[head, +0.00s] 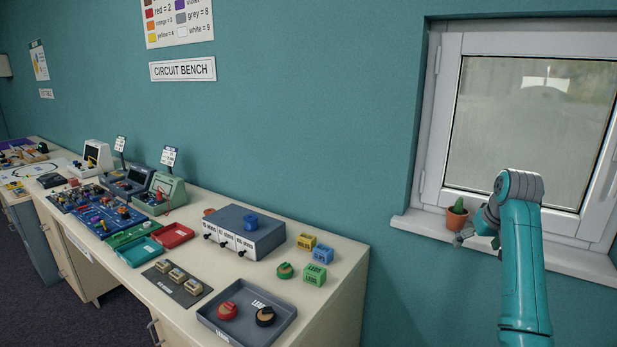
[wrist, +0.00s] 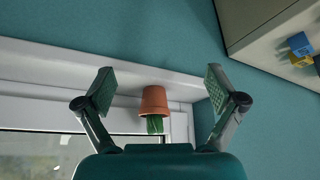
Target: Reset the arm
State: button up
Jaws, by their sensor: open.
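My teal arm reaches up at the right of the head view, and my gripper (head: 467,238) is at the windowsill. In the wrist view my gripper (wrist: 161,86) has its two fingers spread wide, with nothing held. A small cactus in a terracotta pot (head: 456,218) stands on the sill at the window's left side. In the wrist view the pot (wrist: 155,99) appears upside down between the spread fingers, with a gap on each side. I cannot tell how far in front of the fingertips it is.
The white windowsill (head: 412,223) and window frame (head: 430,150) are close to my gripper. The circuit bench (head: 340,265) runs along the wall to the left, holding a grey drawer unit (head: 262,235), a grey tray (head: 213,315) and several coloured blocks. The wall between bench and window is bare.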

jog(key=s+a+f+t, duration=0.1)
jog(key=s+a+f, duration=0.15)
jog(key=f, duration=0.55)
jog(key=s+a+f, duration=0.2)
jog(key=a+f, duration=0.1)
jog(key=f, duration=0.6)
jog(key=s+a+f+t, duration=0.1)
jog(key=s+a+f, duration=0.1)
jog(key=f, duration=0.6)
jog(key=s+a+f+t, duration=0.1)
jog(key=s+a+f, duration=0.4)
jog(key=s+f, duration=0.3)
jog(key=s+a+f+t, duration=0.1)
jog(key=s+a+f, duration=0.4)
jog(key=s, duration=0.5)
jog(key=s+a+t, duration=0.1)
jog(key=s+a, duration=0.2)
jog(key=s, duration=0.8)
jog(key=s+a+t, duration=0.2)
jog(key=s, duration=1)
jog(key=s+a+r+n+t, duration=0.1)
jog(key=s+a+r+t, duration=0.1)
jog(key=s+r, duration=1.5)
jog(key=shift+s+a+r+y, duration=0.2)
jog(key=shift+s+a+y, duration=0.1)
jog(key=shift+s, duration=0.1)
